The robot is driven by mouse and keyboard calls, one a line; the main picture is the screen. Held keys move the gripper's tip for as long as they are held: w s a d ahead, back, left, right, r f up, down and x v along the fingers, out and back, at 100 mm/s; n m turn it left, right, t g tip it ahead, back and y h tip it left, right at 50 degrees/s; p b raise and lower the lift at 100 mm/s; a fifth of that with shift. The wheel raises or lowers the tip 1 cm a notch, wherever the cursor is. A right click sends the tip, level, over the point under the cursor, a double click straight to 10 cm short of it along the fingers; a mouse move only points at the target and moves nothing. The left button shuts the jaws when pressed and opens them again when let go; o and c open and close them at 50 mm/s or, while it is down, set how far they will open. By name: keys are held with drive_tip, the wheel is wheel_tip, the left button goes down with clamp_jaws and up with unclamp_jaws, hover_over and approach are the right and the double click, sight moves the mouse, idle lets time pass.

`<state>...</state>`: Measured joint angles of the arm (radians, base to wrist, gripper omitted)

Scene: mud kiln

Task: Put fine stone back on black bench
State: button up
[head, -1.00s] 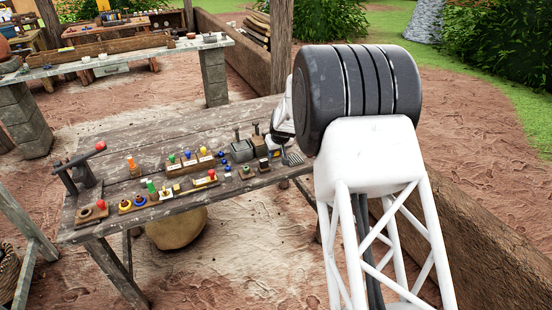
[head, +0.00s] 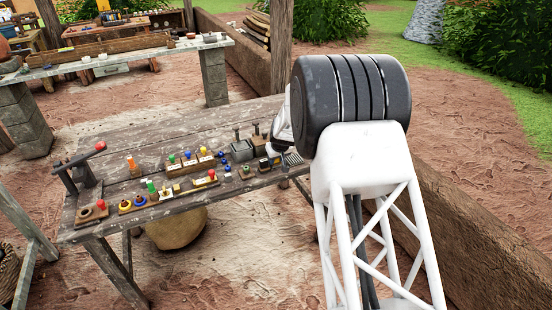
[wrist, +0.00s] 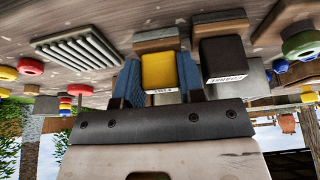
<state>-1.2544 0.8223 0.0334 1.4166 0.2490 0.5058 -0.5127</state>
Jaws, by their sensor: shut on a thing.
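In the wrist view my gripper (wrist: 158,78) has its two blue fingers closed on the sides of a yellow block (wrist: 159,70) with small lettering on its end, which I take as the fine stone. A brown wooden block (wrist: 157,39) shows just beyond it; I cannot tell whether they touch. A black block (wrist: 223,62) with a pale lettered end sits beside the right finger, next to another wooden piece (wrist: 217,26). I cannot tell which part is the black bench. In the head view my arm hides the fingers and most of the held stone.
A grey ribbed plate (wrist: 78,56) lies left of the gripper in the wrist view. The wooden table (head: 120,155) carries coloured pegs, rings and two lever blocks (head: 241,150) left of my arm.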

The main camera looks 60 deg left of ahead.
drive_tip(key=o, duration=0.6)
drive_tip(key=shift+r, duration=0.1)
drive_tip(key=v, duration=1.2)
idle(1.1)
